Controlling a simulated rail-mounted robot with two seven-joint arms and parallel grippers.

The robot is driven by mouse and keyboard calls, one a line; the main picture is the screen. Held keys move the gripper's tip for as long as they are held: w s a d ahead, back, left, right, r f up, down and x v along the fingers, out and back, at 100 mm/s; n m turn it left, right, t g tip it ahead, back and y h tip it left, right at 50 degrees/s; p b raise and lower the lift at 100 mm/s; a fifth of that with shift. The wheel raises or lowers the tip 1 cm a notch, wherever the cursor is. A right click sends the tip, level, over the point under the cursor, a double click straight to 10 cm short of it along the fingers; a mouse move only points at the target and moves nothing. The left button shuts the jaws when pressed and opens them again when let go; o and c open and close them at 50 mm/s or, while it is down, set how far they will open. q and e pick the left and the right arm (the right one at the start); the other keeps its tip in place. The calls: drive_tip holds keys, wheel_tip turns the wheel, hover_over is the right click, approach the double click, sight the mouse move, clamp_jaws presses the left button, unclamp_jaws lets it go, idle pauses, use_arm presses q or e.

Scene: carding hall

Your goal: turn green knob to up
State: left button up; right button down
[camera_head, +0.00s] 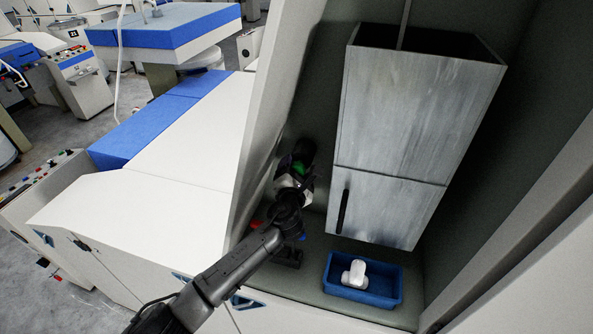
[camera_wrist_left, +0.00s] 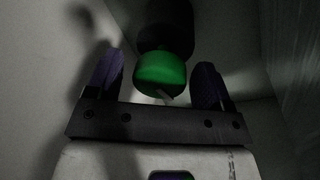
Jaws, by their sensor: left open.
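The green knob (camera_wrist_left: 160,72) shows in the left wrist view, at the end of a dark cylindrical body (camera_wrist_left: 165,22). A pale pointer mark shows at its lower edge, tilted down to the right. My left gripper (camera_wrist_left: 158,75) is open, with one finger on each side of the knob and a gap to each. I cannot tell how deep the knob sits between them. In the head view the knob (camera_head: 298,167) is a small green patch just beyond my left gripper (camera_head: 293,178), and the gripper hides part of it. My right gripper is not in view.
A grey metal cabinet (camera_head: 410,115) with a dark handle hangs right of the knob. A blue tray (camera_head: 390,286) holding a white object (camera_head: 355,273) lies below. A red part (camera_head: 256,224) shows beside my arm. A pale side panel (camera_head: 268,90) stands close on the left.

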use_arm(q)
drive_tip(key=shift+w, duration=0.1)
drive_tip(key=c, duration=0.9)
drive_tip(key=shift+r+n+p, duration=0.15)
drive_tip(key=shift+n+p, duration=1.15)
drive_tip(key=shift+n, duration=0.1)
drive_tip(key=n+p, duration=0.1)
drive_tip(key=n, duration=0.1)
drive_tip(key=shift+n+g, duration=0.3)
drive_tip(key=shift+g, duration=0.1)
drive_tip(key=shift+n+p, duration=0.5)
drive_tip(key=o, duration=0.9)
